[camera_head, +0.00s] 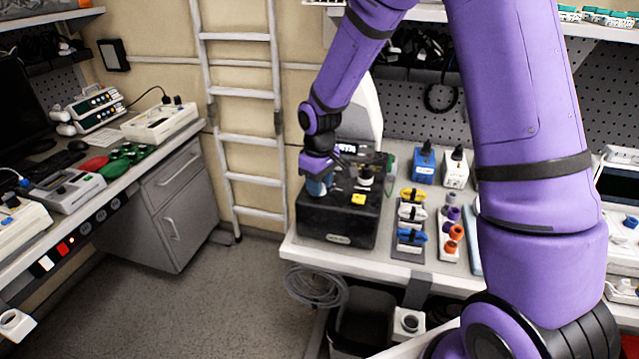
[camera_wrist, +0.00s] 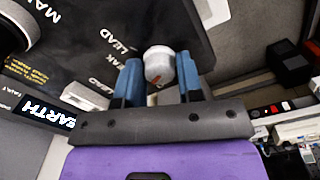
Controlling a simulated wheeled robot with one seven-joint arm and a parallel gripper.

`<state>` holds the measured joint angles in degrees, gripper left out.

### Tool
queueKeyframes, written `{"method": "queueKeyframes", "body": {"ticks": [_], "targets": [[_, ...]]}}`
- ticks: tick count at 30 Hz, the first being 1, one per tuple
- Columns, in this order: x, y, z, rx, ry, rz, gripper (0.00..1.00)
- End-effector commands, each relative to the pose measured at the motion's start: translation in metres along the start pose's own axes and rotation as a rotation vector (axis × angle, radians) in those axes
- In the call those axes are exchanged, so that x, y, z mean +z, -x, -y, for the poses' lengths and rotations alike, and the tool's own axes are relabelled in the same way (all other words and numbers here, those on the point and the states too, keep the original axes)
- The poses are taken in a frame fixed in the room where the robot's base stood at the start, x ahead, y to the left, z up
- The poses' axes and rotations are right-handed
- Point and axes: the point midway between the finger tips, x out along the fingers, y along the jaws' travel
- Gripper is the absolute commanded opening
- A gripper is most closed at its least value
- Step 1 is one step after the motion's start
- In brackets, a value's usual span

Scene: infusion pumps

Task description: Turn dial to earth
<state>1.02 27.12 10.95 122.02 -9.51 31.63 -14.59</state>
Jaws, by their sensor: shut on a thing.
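The dial (camera_wrist: 158,66) is a pale grey round knob with a small red mark in the wrist view. It sits on a black panel (camera_wrist: 95,40) printed with white words such as LEAD and LEAK. My gripper (camera_wrist: 158,78) has its two blue fingers on either side of the dial, shut on it. A small lit display (camera_wrist: 45,110) at the lower left reads EARTH. In the head view the black device (camera_head: 338,228) stands on the bench, and my gripper (camera_head: 318,187) reaches down onto its top left. The dial is hidden there.
A yellow piece (camera_head: 358,199) and a dark knob (camera_head: 366,175) are on the device's top beside my gripper. Racks of coloured clips (camera_head: 411,222) and orange and purple connectors (camera_head: 453,232) stand to the right. A ladder (camera_head: 244,92) leans on the wall behind.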

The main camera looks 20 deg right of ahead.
Motion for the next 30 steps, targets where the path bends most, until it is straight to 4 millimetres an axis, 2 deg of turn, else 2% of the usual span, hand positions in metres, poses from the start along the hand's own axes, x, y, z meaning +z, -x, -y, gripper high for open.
{"method": "queueKeyframes", "body": {"ticks": [1,3,4,14,17,30], "targets": [[0.000,0.000,0.000,0.000,0.000,0.000,0.41],[0.000,0.000,0.000,0.000,0.000,0.000,0.57],[0.000,0.000,0.000,0.000,0.000,0.000,0.59],[0.000,0.004,0.000,0.001,0.001,-0.001,0.59],[0.000,0.014,-0.001,0.002,0.000,-0.002,0.59],[-0.001,0.091,-0.001,0.002,-0.001,-0.004,0.59]]}}
